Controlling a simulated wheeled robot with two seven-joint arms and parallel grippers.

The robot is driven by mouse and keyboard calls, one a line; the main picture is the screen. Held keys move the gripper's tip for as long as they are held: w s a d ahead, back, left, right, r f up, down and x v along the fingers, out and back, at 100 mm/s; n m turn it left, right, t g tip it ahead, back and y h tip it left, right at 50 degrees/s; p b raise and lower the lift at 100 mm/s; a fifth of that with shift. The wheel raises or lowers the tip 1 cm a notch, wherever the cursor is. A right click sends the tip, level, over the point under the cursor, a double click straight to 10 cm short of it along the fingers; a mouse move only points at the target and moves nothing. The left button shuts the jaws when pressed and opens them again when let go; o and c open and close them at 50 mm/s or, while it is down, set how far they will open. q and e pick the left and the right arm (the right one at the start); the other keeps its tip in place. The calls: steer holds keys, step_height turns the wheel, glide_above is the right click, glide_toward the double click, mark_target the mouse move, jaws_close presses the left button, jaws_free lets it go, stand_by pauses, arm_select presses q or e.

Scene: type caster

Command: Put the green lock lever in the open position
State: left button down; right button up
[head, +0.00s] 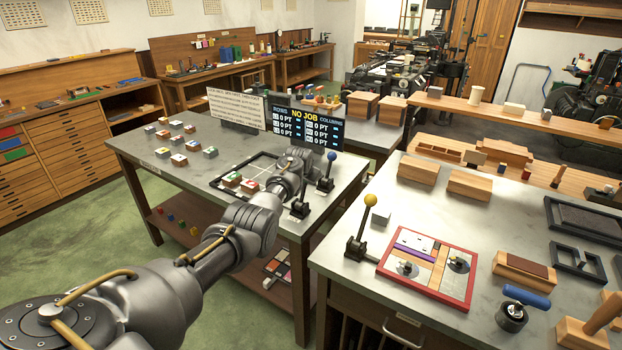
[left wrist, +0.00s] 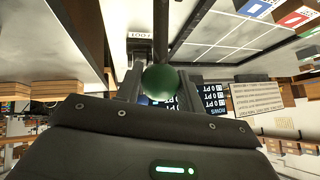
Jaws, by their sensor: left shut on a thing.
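The green lock lever shows its round green knob (left wrist: 161,84) in the left wrist view, between the two fingers of my left gripper (left wrist: 160,90). A dark lever rod rises beyond the knob, and a partly readable label (left wrist: 141,35) sits near it. In the head view my left gripper (head: 297,163) is at the right part of the middle table and hides the knob. A small black lever base (head: 299,210) shows just below it. My left gripper is shut on the green knob. My right gripper is in neither view.
A blue-knobbed lever (head: 331,157) stands close right of my left gripper. A black frame (head: 235,170) and several coloured blocks lie on the middle table. A display board (head: 308,124) stands behind. A yellow-knobbed lever (head: 370,201) stands on the right table.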

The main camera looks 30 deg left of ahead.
arm_select(q)
steer(key=shift+r, duration=0.15)
steer(key=c, duration=1.2)
jaws_free()
steer(key=shift+w, duration=0.1)
steer(key=o, duration=0.3)
steer(key=shift+f, duration=0.25)
steer(key=shift+r, duration=0.1)
steer(key=shift+p+v, duration=0.3)
steer(key=shift+v, duration=0.45)
steer(key=b+v, duration=0.1)
steer(key=v, duration=0.8)
